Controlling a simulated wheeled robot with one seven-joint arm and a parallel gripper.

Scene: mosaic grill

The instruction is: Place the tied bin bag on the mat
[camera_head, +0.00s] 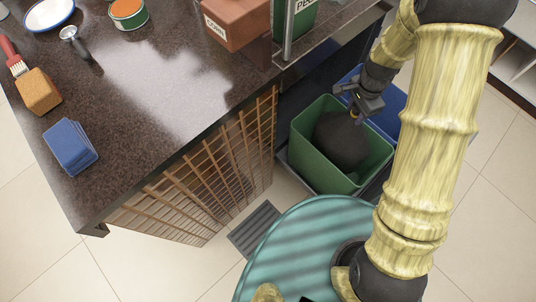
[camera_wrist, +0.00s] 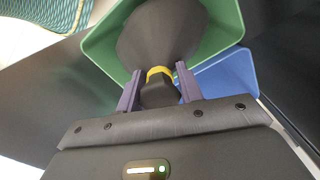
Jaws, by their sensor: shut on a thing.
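The tied bin bag (camera_head: 342,141) is dark grey-black and sits inside the green bin (camera_head: 301,128) under the counter. My gripper (camera_head: 354,113) is above the bin, shut on the neck of the bag. In the wrist view, the two purple fingers of my gripper (camera_wrist: 160,84) stand on either side of the bag's yellow tie, and the bag's dark body (camera_wrist: 160,35) bulges beyond them within the green bin (camera_wrist: 226,20). The mat (camera_head: 255,229) appears to be the grey slatted rectangle on the floor, left of the bin.
A blue bin (camera_head: 388,112) stands right behind the green one. The dark countertop (camera_head: 150,110) overhangs a wooden lattice panel (camera_head: 215,165) left of the bins. On the counter are a blue sponge (camera_head: 70,146), a brush (camera_head: 37,90) and a brown box (camera_head: 235,22).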

